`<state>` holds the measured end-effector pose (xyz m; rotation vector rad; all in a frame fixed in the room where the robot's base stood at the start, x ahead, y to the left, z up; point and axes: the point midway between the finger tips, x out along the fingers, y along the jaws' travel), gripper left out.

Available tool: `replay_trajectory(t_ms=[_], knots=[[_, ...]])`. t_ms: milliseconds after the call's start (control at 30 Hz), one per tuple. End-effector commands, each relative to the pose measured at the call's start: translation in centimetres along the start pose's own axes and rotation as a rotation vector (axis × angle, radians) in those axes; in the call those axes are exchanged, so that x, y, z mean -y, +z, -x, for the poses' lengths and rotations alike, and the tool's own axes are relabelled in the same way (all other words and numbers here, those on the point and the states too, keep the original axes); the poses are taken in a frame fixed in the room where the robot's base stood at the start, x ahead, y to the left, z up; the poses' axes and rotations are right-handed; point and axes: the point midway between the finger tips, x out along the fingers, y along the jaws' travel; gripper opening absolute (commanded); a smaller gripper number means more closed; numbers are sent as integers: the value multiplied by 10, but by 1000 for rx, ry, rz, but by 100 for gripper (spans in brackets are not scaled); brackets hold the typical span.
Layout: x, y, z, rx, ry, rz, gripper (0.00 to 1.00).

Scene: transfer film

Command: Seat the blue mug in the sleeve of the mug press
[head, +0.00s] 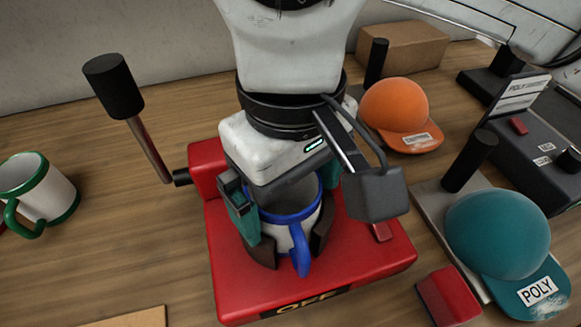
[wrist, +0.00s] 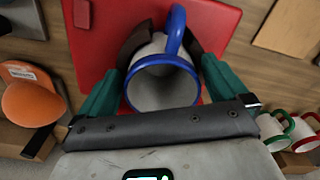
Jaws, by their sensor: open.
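The blue mug (head: 276,234), white with a blue rim and blue handle, stands in the dark curved sleeve (head: 262,250) of the red mug press (head: 365,255). Its handle points out through the gap between the sleeve's two sides. In the wrist view the mug (wrist: 165,88) shows its open mouth, with the sleeve (wrist: 206,58) around its far side. My gripper (head: 285,200) is above the press with its green fingers open, one on each side of the mug. In the wrist view my gripper (wrist: 160,85) shows both fingers beside the rim. The mug's base is hidden.
The press lever (head: 113,87) stands raised at left. A green-trimmed mug (head: 42,190) is farther left. An orange cap (head: 395,107) and a teal cap (head: 497,233) stand at right, near a dark machine (head: 530,125). A cardboard box (head: 410,48) is behind. Bare table lies left of the press.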

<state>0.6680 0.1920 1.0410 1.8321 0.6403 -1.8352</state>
Motion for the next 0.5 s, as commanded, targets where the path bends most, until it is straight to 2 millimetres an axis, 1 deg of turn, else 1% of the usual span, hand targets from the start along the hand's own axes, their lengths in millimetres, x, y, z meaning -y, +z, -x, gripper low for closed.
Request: replay_trajectory(t_ms=[67,167,500], knots=[[0,0,4,-1,0,0,100],[0,-1,15,-2,0,0,100],[0,-1,79,-2,2,0,100]])
